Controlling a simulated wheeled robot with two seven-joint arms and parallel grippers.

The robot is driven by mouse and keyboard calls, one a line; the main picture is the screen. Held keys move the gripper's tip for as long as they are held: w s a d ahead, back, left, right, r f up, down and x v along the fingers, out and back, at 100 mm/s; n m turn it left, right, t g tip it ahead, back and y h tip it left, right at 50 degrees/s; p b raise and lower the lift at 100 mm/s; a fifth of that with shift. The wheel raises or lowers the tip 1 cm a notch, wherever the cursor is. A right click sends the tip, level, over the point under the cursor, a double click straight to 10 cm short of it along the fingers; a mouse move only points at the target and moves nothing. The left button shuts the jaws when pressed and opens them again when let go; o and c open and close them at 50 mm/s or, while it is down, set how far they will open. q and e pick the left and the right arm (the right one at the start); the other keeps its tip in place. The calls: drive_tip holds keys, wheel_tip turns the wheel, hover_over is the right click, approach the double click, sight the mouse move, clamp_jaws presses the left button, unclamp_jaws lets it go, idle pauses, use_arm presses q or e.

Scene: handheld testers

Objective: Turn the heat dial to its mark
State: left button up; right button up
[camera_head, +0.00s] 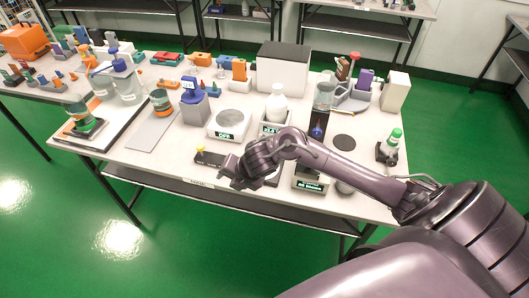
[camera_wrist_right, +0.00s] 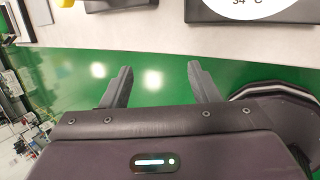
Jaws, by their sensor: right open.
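My right gripper (camera_head: 230,173) is above the front edge of the table, with its arm coming in from the right. In the right wrist view its two fingers (camera_wrist_right: 160,68) stand apart with nothing between them. A dark-framed device with a white round face (camera_wrist_right: 262,8) reading about 34 °C shows at that view's top right, cut off by the frame. I cannot make out the heat dial or its mark for certain. My right arm hides part of the front of the table in the head view. My left gripper is not in view.
A dark block (camera_head: 210,159) with a yellow knob (camera_head: 200,149) lies beside the gripper. Behind it stand a scale-like device (camera_head: 230,121) and a white bottle (camera_head: 277,104). A device with a lit display (camera_head: 311,184) is close to my forearm. The table's front edge (camera_head: 160,177) is near.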

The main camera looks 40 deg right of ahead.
drive_tip(key=s+d+r+n+g+h, duration=0.1)
drive_tip(key=s+d+r+n+h, duration=0.15)
drive_tip(key=d+r+n, duration=0.75)
drive_tip(key=shift+m, duration=0.3)
drive_tip(key=x, duration=0.3)
drive_tip(key=d+x, duration=0.1)
drive_tip(key=x, duration=0.2)
drive_tip(key=d+x, duration=0.1)
drive_tip(key=x, duration=0.2)
drive_tip(key=c, duration=1)
drive_tip(key=shift+o, duration=0.2)
